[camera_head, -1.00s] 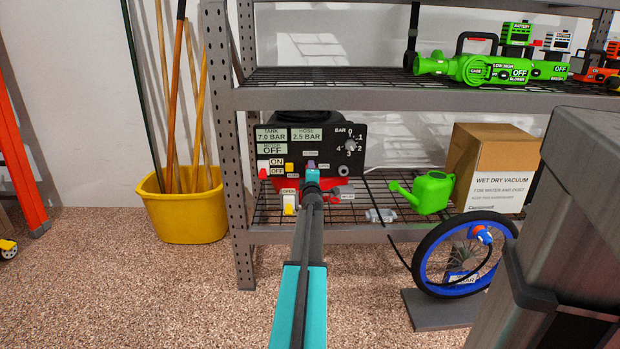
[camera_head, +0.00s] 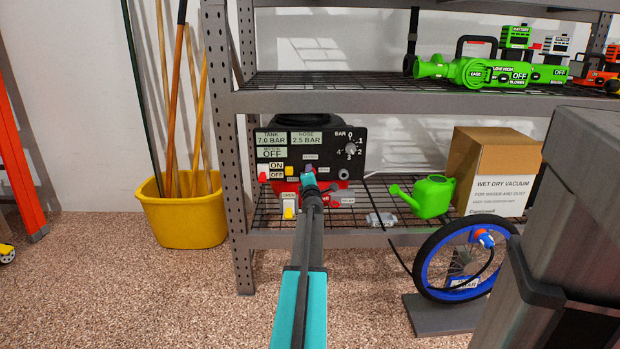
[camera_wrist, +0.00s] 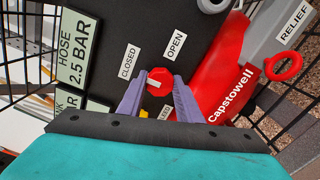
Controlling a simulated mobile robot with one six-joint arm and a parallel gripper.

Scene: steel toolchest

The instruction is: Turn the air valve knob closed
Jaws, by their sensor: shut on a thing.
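The air valve knob (camera_wrist: 160,82) is a small red knob on the dark panel of the compressor (camera_head: 270,151). In the wrist view it sits between the two purple fingers of my gripper (camera_wrist: 159,80), which are shut on it from either side. A white mark on the knob lies toward the left, on the side of the CLOSED label (camera_wrist: 129,61). The OPEN label (camera_wrist: 174,45) is up and to the right of the knob. In the head view my gripper (camera_head: 309,170) is at the lower middle of the panel and hides the knob.
A red RELIEF ring (camera_wrist: 284,67) is right of the knob. A pressure dial (camera_head: 351,149) is on the panel's right. The upper shelf (camera_head: 350,98) is above the compressor. A green watering can (camera_head: 432,196) and a box (camera_head: 488,175) stand to the right.

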